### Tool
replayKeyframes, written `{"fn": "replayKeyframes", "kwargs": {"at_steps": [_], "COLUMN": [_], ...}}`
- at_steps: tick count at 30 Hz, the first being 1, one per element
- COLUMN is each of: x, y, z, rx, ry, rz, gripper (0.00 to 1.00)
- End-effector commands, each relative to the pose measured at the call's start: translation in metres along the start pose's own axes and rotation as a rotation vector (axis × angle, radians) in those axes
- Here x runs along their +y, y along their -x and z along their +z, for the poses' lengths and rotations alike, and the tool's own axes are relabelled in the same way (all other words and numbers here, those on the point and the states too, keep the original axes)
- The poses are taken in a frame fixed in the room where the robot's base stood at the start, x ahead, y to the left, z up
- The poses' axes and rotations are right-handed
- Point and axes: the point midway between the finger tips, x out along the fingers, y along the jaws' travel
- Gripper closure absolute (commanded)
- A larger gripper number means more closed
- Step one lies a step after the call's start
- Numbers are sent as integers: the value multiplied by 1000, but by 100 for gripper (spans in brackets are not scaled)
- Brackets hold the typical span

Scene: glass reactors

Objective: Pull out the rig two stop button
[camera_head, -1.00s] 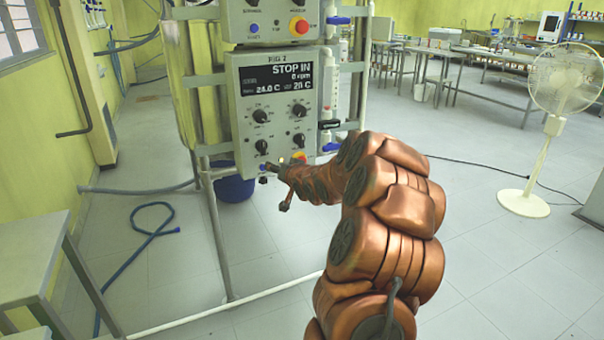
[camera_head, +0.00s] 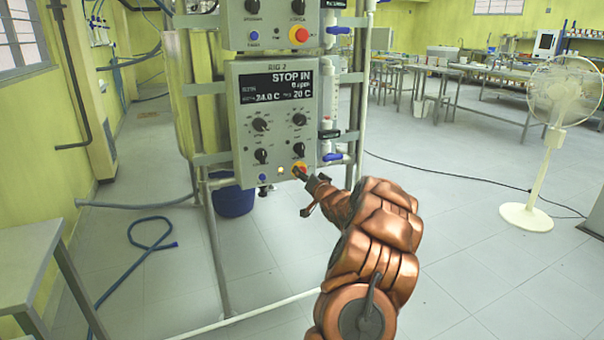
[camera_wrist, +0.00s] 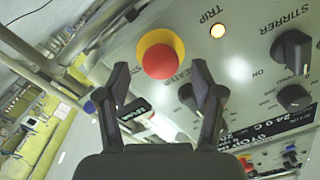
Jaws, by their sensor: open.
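The rig two stop button is a red mushroom cap on a yellow collar at the lower right of the rig two panel (camera_head: 275,118). In the wrist view the red stop button (camera_wrist: 160,61) sits just beyond and between my open fingertips. In the head view my gripper (camera_head: 303,174) reaches the button's place and covers much of it. The jaws (camera_wrist: 158,80) are open, one finger to each side of the button in the picture, with nothing held. The panel's screen reads "STOP IN". A yellow-lit trip lamp (camera_wrist: 217,30) glows beside the button.
A second panel above has its own red stop button (camera_head: 300,34). Knobs (camera_wrist: 291,50) stand close to my gripper. A glass tube with blue valves (camera_head: 332,157) and the metal frame run along the panel's right side. The floor to the right is clear as far as the fan (camera_head: 566,90).

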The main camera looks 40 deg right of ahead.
Motion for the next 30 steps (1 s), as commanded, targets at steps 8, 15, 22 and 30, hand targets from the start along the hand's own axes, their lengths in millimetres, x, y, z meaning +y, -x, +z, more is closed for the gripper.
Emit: {"fn": "replayKeyframes", "kwargs": {"at_steps": [8, 15, 22, 30], "x": [0, 0, 0, 0], "y": [-23, -29, -29, -29], "z": [1, 0, 0, 0], "rx": [-1, 2, 1, 1], "ry": [0, 0, -1, -1], "rz": [0, -1, 0, 0], "gripper": [33, 33, 35, 63]}}
